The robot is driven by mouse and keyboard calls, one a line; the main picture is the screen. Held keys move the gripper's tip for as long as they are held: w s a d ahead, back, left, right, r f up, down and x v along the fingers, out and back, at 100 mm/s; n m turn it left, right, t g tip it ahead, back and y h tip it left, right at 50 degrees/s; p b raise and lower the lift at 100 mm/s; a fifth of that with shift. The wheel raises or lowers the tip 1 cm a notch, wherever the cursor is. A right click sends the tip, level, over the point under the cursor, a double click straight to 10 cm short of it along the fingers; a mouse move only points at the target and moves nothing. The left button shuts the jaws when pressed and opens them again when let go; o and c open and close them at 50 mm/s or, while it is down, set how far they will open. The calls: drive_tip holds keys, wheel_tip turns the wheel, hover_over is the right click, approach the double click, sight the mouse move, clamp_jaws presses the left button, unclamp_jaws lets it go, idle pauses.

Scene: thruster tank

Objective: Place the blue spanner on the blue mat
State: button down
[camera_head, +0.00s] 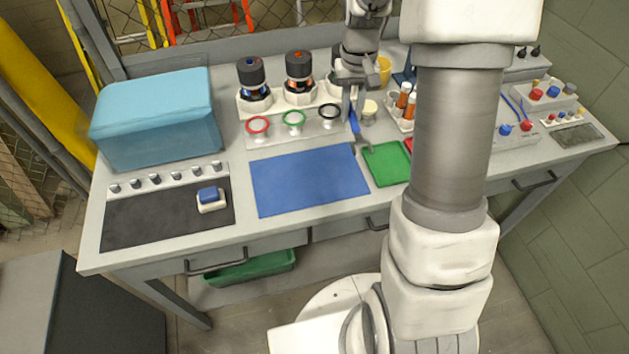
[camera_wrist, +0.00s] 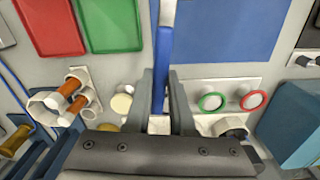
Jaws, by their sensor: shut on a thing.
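The blue spanner (camera_head: 355,126) has a blue handle and a grey open-jaw end pointing toward the front of the bench. My gripper (camera_head: 352,106) is shut on its handle. In the wrist view the handle (camera_wrist: 163,50) runs up from between the two fingers (camera_wrist: 161,85). The blue mat (camera_head: 310,181) lies flat on the bench, left of and nearer than my gripper. In the wrist view the mat (camera_wrist: 228,30) is at the upper right, and the spanner overlaps its left edge in that picture. I cannot tell the spanner's exact height above the bench.
A green tray (camera_head: 387,164) lies right of the mat. A rack with red, green and black rings (camera_head: 294,119) stands behind it. A light-blue box (camera_head: 160,125) and a dark mat (camera_head: 150,222) are left. My arm hides part of the right side. The mat is bare.

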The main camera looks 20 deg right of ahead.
drive_tip(key=shift+d+r+b, duration=0.25)
drive_tip(key=shift+d+b, duration=0.15)
drive_tip(key=shift+d, duration=0.8)
drive_tip(key=b, duration=0.1)
hover_over(314, 167)
wheel_tip(314, 167, down, 7)
drive_tip(key=shift+w+f, duration=0.1)
drive_tip(key=shift+w, duration=0.05)
drive_tip(key=shift+f, duration=1.75)
drive_tip(key=shift+f+b, duration=0.45)
drive_tip(key=shift+f, duration=0.2)
